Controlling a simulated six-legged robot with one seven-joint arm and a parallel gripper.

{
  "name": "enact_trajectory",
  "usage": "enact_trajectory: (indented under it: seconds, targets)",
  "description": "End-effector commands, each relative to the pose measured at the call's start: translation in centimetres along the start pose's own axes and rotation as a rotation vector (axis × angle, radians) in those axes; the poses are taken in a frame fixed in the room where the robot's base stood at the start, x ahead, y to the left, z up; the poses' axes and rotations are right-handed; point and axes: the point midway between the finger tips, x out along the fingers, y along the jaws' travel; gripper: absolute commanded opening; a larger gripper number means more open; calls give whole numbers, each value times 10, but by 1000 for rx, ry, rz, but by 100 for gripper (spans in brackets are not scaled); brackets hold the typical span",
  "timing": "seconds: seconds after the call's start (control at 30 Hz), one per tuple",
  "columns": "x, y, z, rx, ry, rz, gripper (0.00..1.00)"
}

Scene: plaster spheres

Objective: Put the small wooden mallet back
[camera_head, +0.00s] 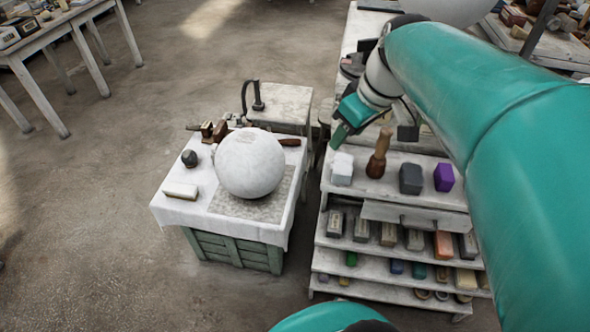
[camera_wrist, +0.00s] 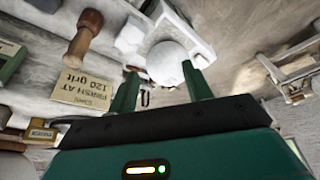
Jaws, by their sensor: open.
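A small wooden mallet (camera_head: 379,152) stands upright on the top shelf, handle up, between a white block (camera_head: 342,169) and a dark grey block (camera_head: 411,179). What looks like the same mallet shows at the upper left of the wrist view (camera_wrist: 83,38), where the picture is turned over. My gripper (camera_head: 346,122) is above the back left of the shelf, left of and behind the mallet. In the wrist view my gripper (camera_wrist: 160,72) has its fingers apart with nothing held between them.
A large white sphere (camera_head: 250,163) sits on a cloth-covered crate table (camera_head: 165,204) left of the shelves, with tools behind it. A purple block (camera_head: 444,177) stands right of the grey one. Lower shelves hold several blocks. A lettered card (camera_wrist: 82,91) shows in the wrist view.

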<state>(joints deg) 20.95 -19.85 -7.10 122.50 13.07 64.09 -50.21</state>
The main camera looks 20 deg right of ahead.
Motion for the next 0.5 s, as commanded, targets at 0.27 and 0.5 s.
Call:
enact_trajectory:
  seconds: [0.27, 0.5]
  targets:
    - [20, -121, 20, 198, 92, 111, 50]
    - [28, -147, 32, 281, 149, 132, 50]
